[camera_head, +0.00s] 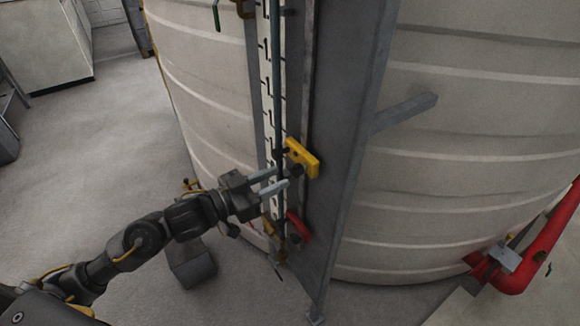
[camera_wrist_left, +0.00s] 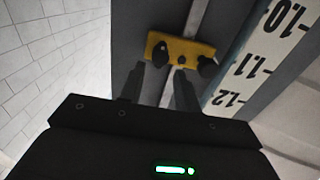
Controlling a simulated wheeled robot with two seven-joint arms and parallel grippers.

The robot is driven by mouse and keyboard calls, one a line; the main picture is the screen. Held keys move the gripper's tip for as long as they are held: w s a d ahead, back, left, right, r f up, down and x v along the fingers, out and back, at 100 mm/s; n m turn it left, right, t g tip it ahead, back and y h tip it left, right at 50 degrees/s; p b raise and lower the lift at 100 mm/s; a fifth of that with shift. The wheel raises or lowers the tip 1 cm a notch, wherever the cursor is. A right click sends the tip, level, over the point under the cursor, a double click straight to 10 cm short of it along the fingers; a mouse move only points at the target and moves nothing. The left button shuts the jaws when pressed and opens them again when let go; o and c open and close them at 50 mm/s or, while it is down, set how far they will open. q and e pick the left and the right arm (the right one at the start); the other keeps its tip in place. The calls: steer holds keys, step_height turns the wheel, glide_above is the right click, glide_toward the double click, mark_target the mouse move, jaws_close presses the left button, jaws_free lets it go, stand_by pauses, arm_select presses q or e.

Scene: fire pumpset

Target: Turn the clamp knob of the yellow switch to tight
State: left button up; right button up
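The yellow switch (camera_head: 303,158) is mounted beside the scale strip on the tank's grey upright. In the left wrist view the yellow switch (camera_wrist_left: 180,47) carries two dark knobs, a left knob (camera_wrist_left: 160,54) and a right knob (camera_wrist_left: 207,67). My left gripper (camera_head: 282,177) is open, with its fingers pointing at the switch from the left and slightly below. In the left wrist view the left gripper's fingers (camera_wrist_left: 160,72) are apart, and the left knob shows in the gap between or just beyond their tips. Contact cannot be told. My right gripper is not in view.
A red switch (camera_head: 298,226) sits lower on the same upright, below the gripper. The scale strip (camera_head: 266,75) and a thin rod run vertically beside it. The large ribbed tank (camera_head: 460,150) fills the right. Open floor (camera_head: 110,150) lies to the left.

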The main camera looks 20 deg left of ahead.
mark_target(293, 171)
arm_select(q)
steer(key=p+x, duration=0.1)
steer(key=x, duration=0.4)
steer(key=shift+w+d, duration=0.15)
steer(key=shift+a, duration=0.2)
steer(key=shift+c, duration=0.8)
steer(key=c, duration=0.5)
steer(key=shift+d, duration=0.1)
jaws_close()
